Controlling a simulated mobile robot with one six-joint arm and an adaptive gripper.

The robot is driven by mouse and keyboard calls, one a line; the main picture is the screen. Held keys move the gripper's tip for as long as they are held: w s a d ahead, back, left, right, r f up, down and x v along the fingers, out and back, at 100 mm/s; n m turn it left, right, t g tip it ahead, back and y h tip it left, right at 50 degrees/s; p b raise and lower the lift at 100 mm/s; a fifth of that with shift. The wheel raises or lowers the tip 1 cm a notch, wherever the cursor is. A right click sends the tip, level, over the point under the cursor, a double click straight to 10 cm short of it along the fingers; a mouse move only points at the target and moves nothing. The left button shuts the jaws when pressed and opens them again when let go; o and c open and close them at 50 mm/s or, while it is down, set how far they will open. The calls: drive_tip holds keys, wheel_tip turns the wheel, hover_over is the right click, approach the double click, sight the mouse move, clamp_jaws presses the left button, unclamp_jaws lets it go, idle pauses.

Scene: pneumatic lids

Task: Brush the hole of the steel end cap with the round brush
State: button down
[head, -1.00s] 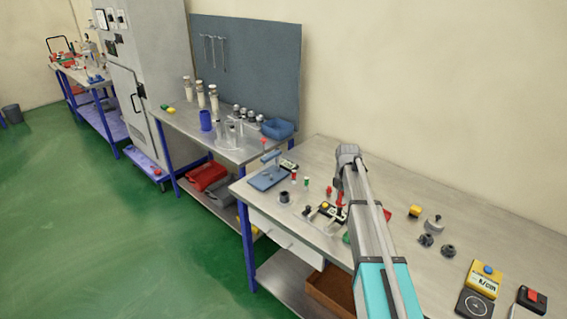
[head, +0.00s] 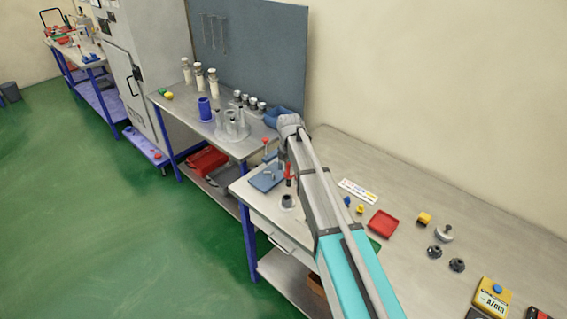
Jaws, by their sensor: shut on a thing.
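My gripper (head: 288,180) hangs below the arm's end near the left end of the near bench, small and partly hidden by my arm. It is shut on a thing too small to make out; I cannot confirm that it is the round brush. A dark grey round part with a dark top (head: 287,201) stands on the bench just below the gripper in this view. It may be the steel end cap, but its hole is not clear. I cannot tell whether the gripper's load touches it.
A blue stand (head: 266,182) is close to the gripper's left. A red tray (head: 382,223), dark knobbed parts (head: 457,265) and a yellow meter (head: 492,297) lie to the right. The farther bench holds a blue cup (head: 204,109) and glassware.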

drive_tip(key=shift+a, duration=0.2)
drive_tip(key=shift+s+f, duration=0.1)
drive_tip(key=shift+f, duration=0.05)
drive_tip(key=shift+a+f+b, duration=0.1)
drive_tip(key=shift+b, duration=0.2)
drive_tip(key=shift+f+b, duration=2.4)
drive_tip(key=shift+f, duration=0.05)
drive_tip(key=shift+f+b, duration=0.75)
drive_tip(key=shift+b, duration=0.05)
drive_tip(key=shift+f+b, duration=0.85)
drive_tip(key=shift+r, duration=0.2)
drive_tip(key=shift+r+p, duration=0.85)
drive_tip(key=shift+p, duration=0.2)
drive_tip(key=shift+f, duration=0.2)
